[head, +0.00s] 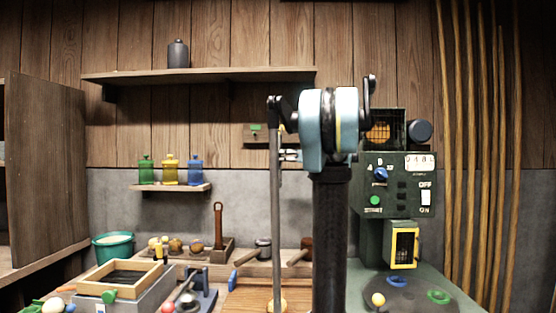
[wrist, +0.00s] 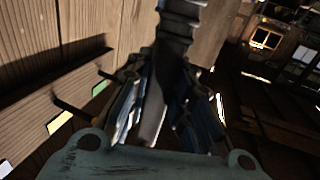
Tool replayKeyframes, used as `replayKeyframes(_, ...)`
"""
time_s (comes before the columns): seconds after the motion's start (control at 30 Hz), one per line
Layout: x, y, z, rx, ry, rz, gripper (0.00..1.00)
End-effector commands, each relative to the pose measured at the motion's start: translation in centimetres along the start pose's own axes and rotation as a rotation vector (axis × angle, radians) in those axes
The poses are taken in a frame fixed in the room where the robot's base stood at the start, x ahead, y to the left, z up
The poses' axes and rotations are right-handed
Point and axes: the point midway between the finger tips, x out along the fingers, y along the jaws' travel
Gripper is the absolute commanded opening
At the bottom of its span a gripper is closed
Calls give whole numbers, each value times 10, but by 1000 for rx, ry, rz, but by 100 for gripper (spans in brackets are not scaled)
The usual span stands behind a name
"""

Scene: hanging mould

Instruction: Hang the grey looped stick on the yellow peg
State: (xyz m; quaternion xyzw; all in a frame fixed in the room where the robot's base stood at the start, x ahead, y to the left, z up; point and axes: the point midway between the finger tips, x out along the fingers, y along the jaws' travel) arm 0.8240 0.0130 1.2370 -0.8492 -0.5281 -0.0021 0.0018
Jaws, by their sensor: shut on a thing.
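The grey looped stick (head: 276,200) hangs nearly upright in the head view, its upper end at the dark fingers of my gripper (head: 283,112). In the wrist view a grey length of the stick (wrist: 154,108) lies between the fingers of my gripper (wrist: 160,110), which is shut on it. I cannot make out its loop clearly. The yellow peg (wrist: 72,107) is a dark rod beside a yellow label (wrist: 60,122) on the wooden wall, left of the fingers in the wrist view and apart from them. In the head view my arm hides it.
A green-labelled dark peg (wrist: 106,76) is close by the yellow one. The peg board (head: 255,140) is on the wall below a long shelf (head: 200,76). A green machine (head: 395,190) stands to the right. Several tools and trays crowd the bench below.

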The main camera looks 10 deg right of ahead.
Motion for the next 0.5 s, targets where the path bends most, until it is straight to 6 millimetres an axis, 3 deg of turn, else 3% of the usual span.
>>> replayKeyframes(0.5, 6, 11, 1, 0, 0, -5, 0)
